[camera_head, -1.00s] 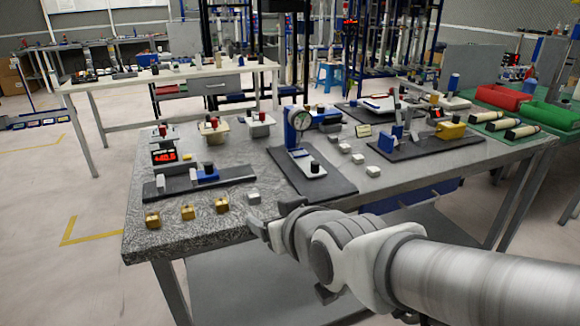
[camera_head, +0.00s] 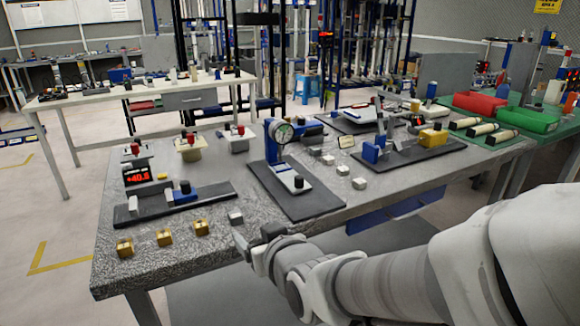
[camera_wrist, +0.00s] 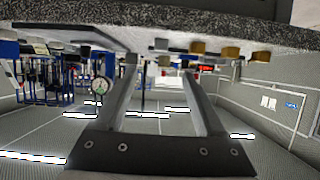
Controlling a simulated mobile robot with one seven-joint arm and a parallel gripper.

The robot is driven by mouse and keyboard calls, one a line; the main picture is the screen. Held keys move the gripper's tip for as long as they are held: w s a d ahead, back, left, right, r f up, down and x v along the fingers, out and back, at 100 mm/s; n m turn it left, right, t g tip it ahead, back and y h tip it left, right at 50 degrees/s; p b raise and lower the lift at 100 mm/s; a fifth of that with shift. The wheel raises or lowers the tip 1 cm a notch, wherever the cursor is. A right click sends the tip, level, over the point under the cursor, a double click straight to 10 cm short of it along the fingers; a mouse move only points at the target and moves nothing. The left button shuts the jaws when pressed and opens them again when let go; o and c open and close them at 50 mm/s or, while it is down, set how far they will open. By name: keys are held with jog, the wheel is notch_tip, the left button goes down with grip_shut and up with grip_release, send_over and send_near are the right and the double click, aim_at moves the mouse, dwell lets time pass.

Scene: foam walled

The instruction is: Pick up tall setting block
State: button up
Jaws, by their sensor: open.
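Small blocks lie on the granite-topped bench (camera_head: 150,270); I cannot tell which is the tall setting block. Three brass blocks (camera_head: 164,237) stand in a row at the front left. A grey block (camera_head: 235,217) sits to their right, and several similar grey blocks (camera_head: 343,170) stand right of the dial gauge stand. My gripper (camera_head: 256,238) is open and empty at the bench's front edge, just in front of the single grey block. The wrist view is upside down; a grey block (camera_wrist: 160,44) and brass blocks (camera_wrist: 230,52) show beyond the open fingers (camera_wrist: 160,68).
A blue dial gauge stand (camera_head: 271,142) on a dark mat rises right of the grey block. A dark fixture plate (camera_head: 150,208) with a blue part lies behind the brass blocks. A digital readout (camera_head: 138,176) is farther back. The floor left of the bench is clear.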

aim_at(237, 218)
jog(key=p+x, duration=0.1)
jog(key=p, duration=0.2)
jog(key=p+x, duration=0.2)
jog(key=p, duration=0.2)
jog(key=shift+w+a+r, duration=0.15)
jog(key=shift+w, duration=0.15)
jog(key=shift+p, duration=0.5)
jog(key=p, duration=0.3)
jog(key=shift+w+a+f+p, duration=0.1)
jog(key=shift+a+f+p, duration=0.05)
jog(key=shift+f+p, duration=0.15)
jog(key=b+x, duration=0.1)
jog(key=x, duration=0.3)
jog(key=shift+w+f, duration=0.15)
jog(key=shift+f, duration=0.1)
jog(key=shift+b+x, duration=0.3)
jog(key=shift+x, duration=2.6)
jog(key=shift+a+r, duration=0.1)
jog(key=shift+r, duration=0.05)
